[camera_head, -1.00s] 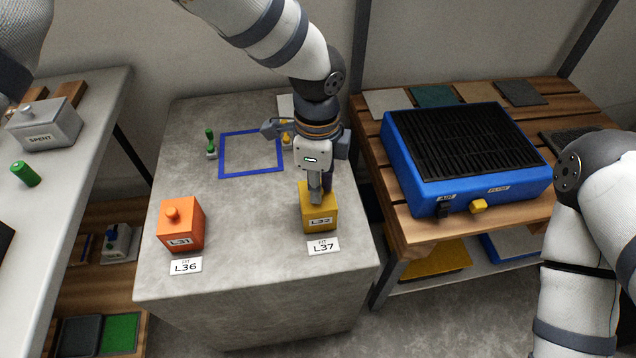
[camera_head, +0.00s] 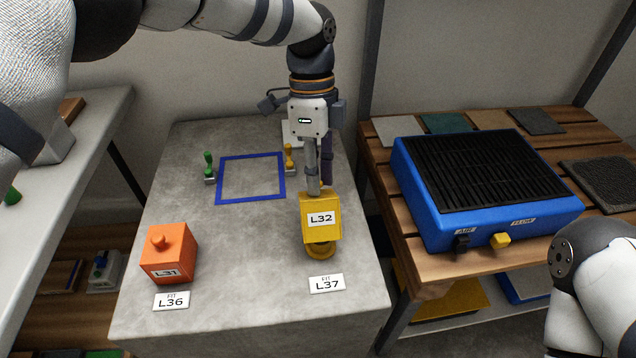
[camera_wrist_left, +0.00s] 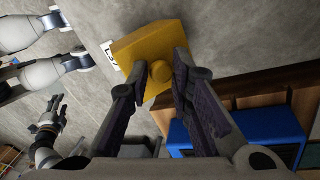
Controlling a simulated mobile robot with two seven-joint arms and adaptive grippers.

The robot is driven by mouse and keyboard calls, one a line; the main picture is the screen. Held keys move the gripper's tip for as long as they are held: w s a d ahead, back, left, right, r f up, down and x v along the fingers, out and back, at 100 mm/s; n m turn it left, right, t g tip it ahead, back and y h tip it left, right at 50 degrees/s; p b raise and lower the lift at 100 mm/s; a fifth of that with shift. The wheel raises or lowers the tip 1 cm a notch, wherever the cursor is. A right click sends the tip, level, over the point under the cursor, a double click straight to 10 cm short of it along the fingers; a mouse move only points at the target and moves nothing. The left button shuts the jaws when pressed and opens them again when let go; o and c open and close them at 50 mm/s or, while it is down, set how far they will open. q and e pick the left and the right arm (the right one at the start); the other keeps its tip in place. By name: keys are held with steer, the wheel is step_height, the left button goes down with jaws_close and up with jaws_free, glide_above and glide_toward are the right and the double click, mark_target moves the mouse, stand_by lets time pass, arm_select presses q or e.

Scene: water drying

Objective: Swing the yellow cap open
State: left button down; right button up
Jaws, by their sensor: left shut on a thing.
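The yellow cap (camera_head: 320,219) is a block marked L32. In the head view it hangs from my left gripper (camera_head: 313,190), with a round yellow part (camera_head: 320,249) showing below its front edge. The cap looks tilted, its labelled face turned up towards the head camera. In the left wrist view my left gripper's fingers (camera_wrist_left: 160,76) are shut on the knob of the yellow cap (camera_wrist_left: 148,42). How the cap joins the round part is hidden. My right gripper (camera_wrist_left: 53,112) appears at the left of the wrist view, empty, its fingers apart.
An orange block (camera_head: 168,256) marked L31 stands to the left. Label plate L37 (camera_head: 327,284) lies in front of the cap. A blue square outline (camera_head: 250,202), a green stamp-like piece (camera_head: 209,166) and a yellow one (camera_head: 289,158) are behind. A blue grill-topped box (camera_head: 490,200) stands right.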

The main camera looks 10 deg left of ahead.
arm_select(q)
steer(key=shift+w+a+f, duration=0.15)
steer(key=shift+f, duration=0.3)
steer(key=c, duration=1.5)
jaws_free()
steer(key=shift+w, duration=0.1)
steer(key=shift+r, duration=0.15)
steer(key=v, duration=1.2)
